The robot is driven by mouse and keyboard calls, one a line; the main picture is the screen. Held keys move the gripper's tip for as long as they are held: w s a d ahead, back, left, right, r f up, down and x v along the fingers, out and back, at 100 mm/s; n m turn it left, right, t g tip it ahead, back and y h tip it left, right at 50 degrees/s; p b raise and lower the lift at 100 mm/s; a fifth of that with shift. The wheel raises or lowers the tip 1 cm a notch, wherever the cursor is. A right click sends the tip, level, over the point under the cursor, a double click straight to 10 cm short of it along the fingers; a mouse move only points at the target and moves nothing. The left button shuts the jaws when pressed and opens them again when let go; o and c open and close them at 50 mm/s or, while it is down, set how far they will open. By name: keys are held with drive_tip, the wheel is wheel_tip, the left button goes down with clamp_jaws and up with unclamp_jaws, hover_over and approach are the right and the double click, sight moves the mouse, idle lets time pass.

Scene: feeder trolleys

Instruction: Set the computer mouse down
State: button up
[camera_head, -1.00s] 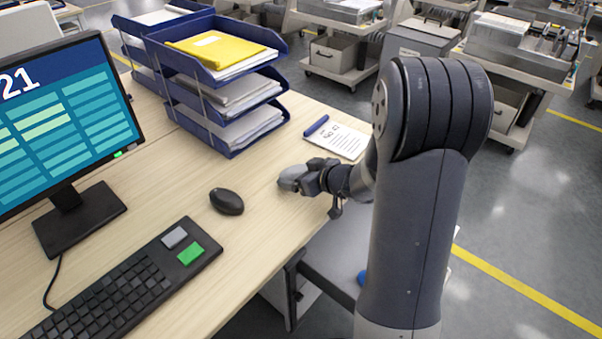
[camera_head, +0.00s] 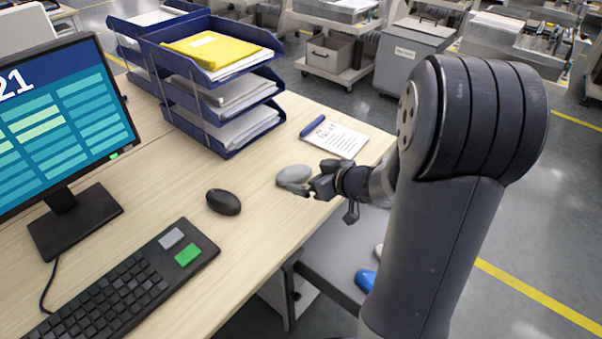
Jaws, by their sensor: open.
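A grey computer mouse (camera_head: 294,176) rests on the light wooden desk near its right edge, in front of the notepad. My gripper (camera_head: 312,186) is open just to the right of the grey mouse, with its fingertips close to the mouse's right end; I cannot tell whether they touch it. A second mouse, black (camera_head: 223,201), lies on the desk to the left, beside the keyboard.
A notepad (camera_head: 340,141) lies behind the grey mouse. Blue stacked trays (camera_head: 226,137) with papers stand at the back. A keyboard (camera_head: 125,280) and a monitor (camera_head: 60,125) are at the left. A grey surface (camera_head: 335,262) lies below the desk's right edge.

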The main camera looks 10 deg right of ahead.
drive_tip(key=v, duration=0.6)
